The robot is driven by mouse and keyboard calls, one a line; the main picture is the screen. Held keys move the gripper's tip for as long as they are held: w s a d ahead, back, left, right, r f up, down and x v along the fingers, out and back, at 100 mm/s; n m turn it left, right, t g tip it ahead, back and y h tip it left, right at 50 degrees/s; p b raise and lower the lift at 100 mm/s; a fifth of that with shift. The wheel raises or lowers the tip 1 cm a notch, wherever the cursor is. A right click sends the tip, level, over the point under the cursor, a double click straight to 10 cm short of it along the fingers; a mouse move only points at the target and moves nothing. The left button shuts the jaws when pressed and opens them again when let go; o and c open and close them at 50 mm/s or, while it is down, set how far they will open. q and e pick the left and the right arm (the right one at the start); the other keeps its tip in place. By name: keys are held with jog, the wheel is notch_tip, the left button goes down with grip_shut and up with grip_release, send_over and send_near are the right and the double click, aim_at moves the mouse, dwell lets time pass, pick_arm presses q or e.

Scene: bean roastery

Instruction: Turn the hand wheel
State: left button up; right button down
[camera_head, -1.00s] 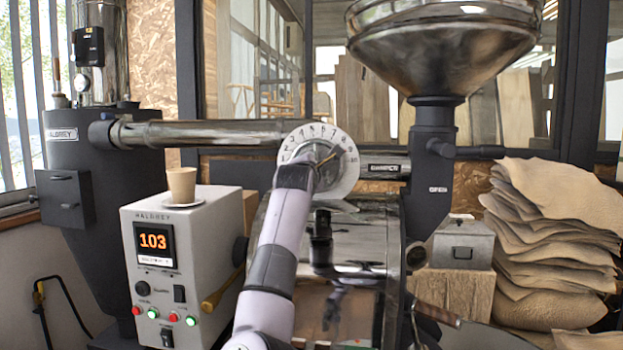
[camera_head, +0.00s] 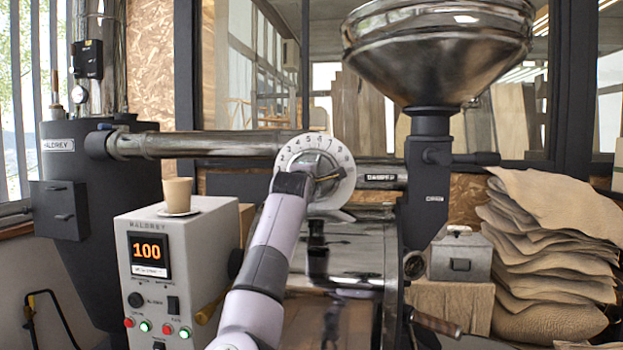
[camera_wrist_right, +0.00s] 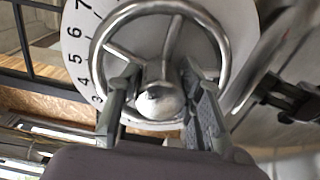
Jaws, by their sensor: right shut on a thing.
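The hand wheel (camera_wrist_right: 160,100) is a chrome ring with spokes and a round hub, in front of a white numbered dial (camera_wrist_right: 78,42). In the right wrist view my right gripper (camera_wrist_right: 159,78) has one finger on each side of the hub, among the spokes, and is shut on the wheel. In the head view the dial (camera_head: 345,160) sits at the end of a horizontal steel pipe, and my right gripper (camera_head: 318,179) reaches it from below, hiding most of the wheel. My left gripper is not in view.
A grey control box (camera_head: 175,265) reads 100 and carries a beige cup (camera_head: 178,194) on a saucer. The steel pipe (camera_head: 210,145) runs left from the dial. A large steel hopper (camera_head: 437,55) hangs to the right. Stacked sacks (camera_head: 550,255) and a metal box (camera_head: 460,255) stand right.

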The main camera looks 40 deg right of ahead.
jog(key=shift+f, duration=0.1)
jog(key=c, duration=1.1)
grip_release()
jog(key=v, duration=1.2)
jog(key=shift+s, duration=0.1)
jog(key=shift+d, duration=0.1)
